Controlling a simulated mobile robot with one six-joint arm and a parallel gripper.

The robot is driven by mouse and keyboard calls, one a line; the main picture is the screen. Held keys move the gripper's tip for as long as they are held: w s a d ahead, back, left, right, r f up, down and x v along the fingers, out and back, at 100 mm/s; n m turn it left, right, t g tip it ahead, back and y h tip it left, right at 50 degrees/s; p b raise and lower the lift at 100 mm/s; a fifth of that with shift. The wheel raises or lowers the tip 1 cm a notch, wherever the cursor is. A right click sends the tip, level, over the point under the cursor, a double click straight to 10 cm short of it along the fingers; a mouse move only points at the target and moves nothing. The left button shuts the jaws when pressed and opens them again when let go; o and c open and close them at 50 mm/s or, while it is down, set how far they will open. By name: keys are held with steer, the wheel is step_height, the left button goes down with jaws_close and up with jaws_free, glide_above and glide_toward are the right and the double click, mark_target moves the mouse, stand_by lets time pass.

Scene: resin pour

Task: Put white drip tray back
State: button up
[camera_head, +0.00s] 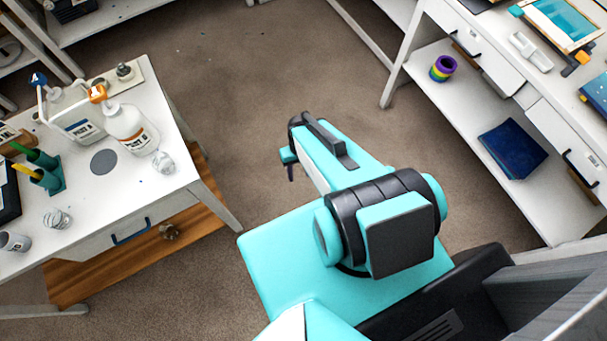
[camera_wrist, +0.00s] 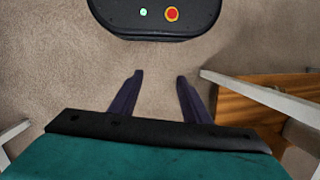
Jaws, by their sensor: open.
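I cannot pick out a white drip tray for certain in either view. A pale flat slab (camera_head: 137,74) with a small dark-topped item on it lies at the back of the left table; I cannot tell whether it is the tray. My gripper shows in the wrist view (camera_wrist: 159,77) with its two dark fingers apart and nothing between them. It hangs over bare carpet, to the right of the left table in the head view, where its fingers are mostly hidden behind my arm.
The left white table (camera_head: 150,185) holds an orange-capped pump bottle (camera_head: 133,130), a grey disc (camera_head: 104,161), a clear cup (camera_head: 163,162) and a teal pen holder (camera_head: 49,180). A wooden shelf (camera_head: 75,280) sits below. A right-hand desk (camera_head: 450,100) stands across open carpet (camera_head: 250,70).

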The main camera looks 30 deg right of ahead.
steer(key=s+a+n+g+h, duration=0.1)
steer(key=s+a+g, duration=0.1)
steer(key=s, duration=0.6)
steer(key=shift+s+a+r+g, duration=0.2)
steer(key=shift+r+g, duration=0.1)
steer(key=shift+g, duration=0.4)
steer(key=shift+f, duration=0.1)
steer(key=shift+c, duration=1)
step_height(320, 180, down, 7)
steer(key=b, duration=0.7)
steer(key=shift+s, duration=0.15)
steer(key=shift+r, duration=0.2)
steer(key=shift+c, duration=0.5)
steer(key=shift+s, duration=0.1)
